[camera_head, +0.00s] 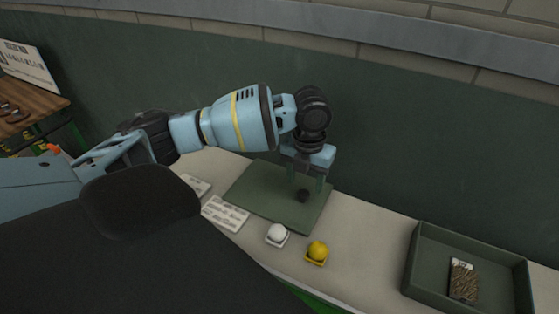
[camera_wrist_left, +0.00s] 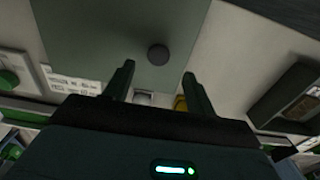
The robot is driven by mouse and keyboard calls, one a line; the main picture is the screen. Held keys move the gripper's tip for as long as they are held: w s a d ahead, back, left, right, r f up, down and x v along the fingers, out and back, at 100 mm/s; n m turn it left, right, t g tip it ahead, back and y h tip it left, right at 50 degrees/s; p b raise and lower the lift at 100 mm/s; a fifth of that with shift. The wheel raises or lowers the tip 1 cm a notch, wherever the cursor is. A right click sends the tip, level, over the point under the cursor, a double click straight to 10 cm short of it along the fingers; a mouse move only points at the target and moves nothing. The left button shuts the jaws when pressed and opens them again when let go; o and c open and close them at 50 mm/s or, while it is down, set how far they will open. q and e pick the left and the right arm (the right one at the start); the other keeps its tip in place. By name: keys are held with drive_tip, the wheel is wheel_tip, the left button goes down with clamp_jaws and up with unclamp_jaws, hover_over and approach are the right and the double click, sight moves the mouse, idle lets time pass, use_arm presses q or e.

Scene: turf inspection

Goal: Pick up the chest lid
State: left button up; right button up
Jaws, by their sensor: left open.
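A flat dark green square panel (camera_head: 258,192) lies on the pale bench top, with a small round black knob (camera_head: 303,195) on it; this looks like the chest lid. My left gripper (camera_head: 306,186) points down over the right part of the panel, close to the knob. In the left wrist view the panel (camera_wrist_left: 105,25) fills the upper middle, and the knob (camera_wrist_left: 157,54) shows between and just beyond the open fingertips (camera_wrist_left: 159,74). The fingers hold nothing. I cannot tell how far above the panel the tips are. My right gripper is not in view.
A white ball (camera_head: 278,233) and a yellow ball (camera_head: 318,250) sit on small square holders in front of the panel. Printed cards (camera_head: 226,213) lie at its left. A green-grey tray (camera_head: 412,262) with a speckled brown object stands at right. A dark wall (camera_head: 420,130) rises behind.

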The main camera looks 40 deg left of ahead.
sight(303, 193)
use_arm(q)
drive_tip(key=f, duration=0.5)
drive_tip(key=shift+w+a, duration=0.25)
drive_tip(key=shift+c, duration=0.4)
drive_tip(key=shift+r, duration=0.1)
clamp_jaws()
